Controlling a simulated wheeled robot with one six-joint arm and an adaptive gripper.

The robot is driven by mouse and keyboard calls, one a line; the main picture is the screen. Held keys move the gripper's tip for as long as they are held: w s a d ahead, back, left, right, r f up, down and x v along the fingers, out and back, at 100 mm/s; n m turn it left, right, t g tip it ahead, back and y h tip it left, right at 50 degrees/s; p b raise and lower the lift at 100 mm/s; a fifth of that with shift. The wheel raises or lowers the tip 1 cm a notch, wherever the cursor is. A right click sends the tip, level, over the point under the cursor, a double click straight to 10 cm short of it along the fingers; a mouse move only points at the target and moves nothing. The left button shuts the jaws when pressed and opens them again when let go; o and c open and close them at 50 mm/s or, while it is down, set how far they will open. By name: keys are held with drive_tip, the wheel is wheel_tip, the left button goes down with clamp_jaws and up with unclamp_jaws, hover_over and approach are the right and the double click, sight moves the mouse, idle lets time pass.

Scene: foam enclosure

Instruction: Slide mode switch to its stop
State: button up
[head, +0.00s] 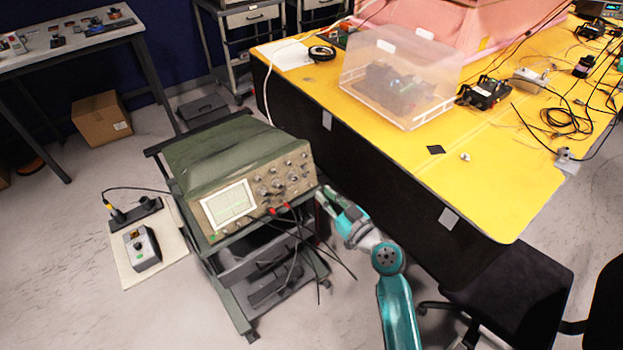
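No mode switch can be made out for certain at this size. A beige oscilloscope (255,190) with a lit screen and several knobs stands on a dark cart, a green cover over its top. My gripper (326,197) is at the right end of the oscilloscope's front, close beside the cart. Whether it touches anything is unclear. Its fingers are small and partly merged with the background, so their opening cannot be read.
Dark cables hang from red plugs (280,208) on the oscilloscope front. The yellow table (470,180) stands to the right, carrying a clear plastic box (400,75) and loose cables. A black chair (510,300) is at lower right. A cardboard box (101,118) stands on the floor.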

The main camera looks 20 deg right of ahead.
sight(307, 176)
drive_tip(key=x, duration=0.7)
drive_tip(key=shift+w+a, duration=0.1)
drive_tip(key=shift+w, duration=0.15)
clamp_jaws()
